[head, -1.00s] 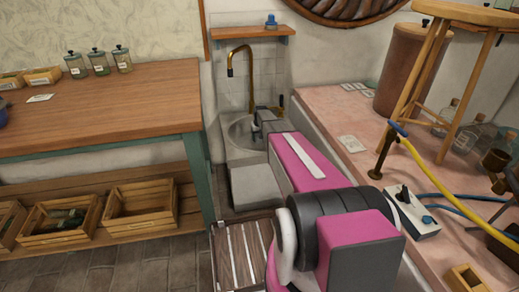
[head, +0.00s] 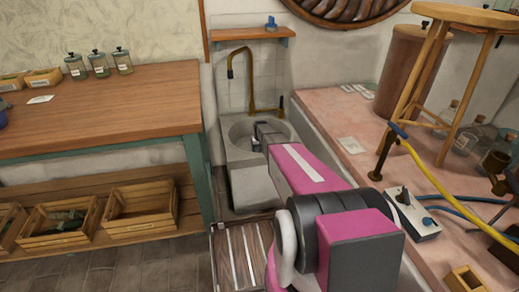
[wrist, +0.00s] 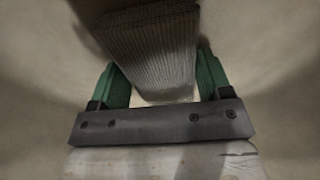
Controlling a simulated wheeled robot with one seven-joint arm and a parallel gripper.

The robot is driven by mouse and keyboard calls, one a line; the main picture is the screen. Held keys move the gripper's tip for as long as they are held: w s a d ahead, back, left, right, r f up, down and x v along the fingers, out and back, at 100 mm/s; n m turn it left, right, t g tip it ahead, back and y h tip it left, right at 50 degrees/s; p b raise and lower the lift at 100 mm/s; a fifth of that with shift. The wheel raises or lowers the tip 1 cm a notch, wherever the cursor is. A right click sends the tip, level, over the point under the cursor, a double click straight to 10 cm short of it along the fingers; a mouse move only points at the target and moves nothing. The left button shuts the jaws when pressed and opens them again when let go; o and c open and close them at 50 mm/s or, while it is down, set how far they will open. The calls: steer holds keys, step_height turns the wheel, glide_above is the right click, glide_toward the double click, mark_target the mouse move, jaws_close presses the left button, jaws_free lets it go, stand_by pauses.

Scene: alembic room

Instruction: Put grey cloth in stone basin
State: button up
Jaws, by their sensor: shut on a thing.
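The stone basin (head: 237,133) stands against the tiled corner under a brass tap, beyond the right end of the workbench. My gripper (head: 268,131) is over the basin's opening at its right side, pointing down. In the wrist view, its green fingers (wrist: 158,78) are on either side of the grey cloth (wrist: 150,45), a folded, ribbed bundle, and are shut on it. Pale curved walls surround the cloth there, seemingly the basin's inside. The cloth cannot be made out in the head view, and whether it touches the basin's bottom cannot be told.
The brass tap (head: 250,78) rises at the back of the basin, close to my gripper. The wooden workbench (head: 110,105) is on the left, with crates (head: 140,210) below. A pink-topped ledge (head: 350,130) runs along the right, with a stool and bottles.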

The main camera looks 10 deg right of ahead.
steer(key=o, duration=0.9)
step_height(320, 180, up, 12)
steer(key=s, duration=0.2)
steer(key=s+a+r, duration=0.2)
steer(key=s+r, duration=0.1)
steer(key=s, duration=0.9)
steer(key=s+a+r+g, duration=0.1)
steer(key=s+a+r, duration=0.2)
steer(key=s, duration=1)
steer(key=s+a+r, duration=0.3)
steer(key=s+r, duration=0.1)
steer(key=s, duration=0.9)
steer(key=shift+a+r+g, duration=0.2)
steer(key=shift+a+g, duration=0.05)
steer(key=shift+g, duration=0.15)
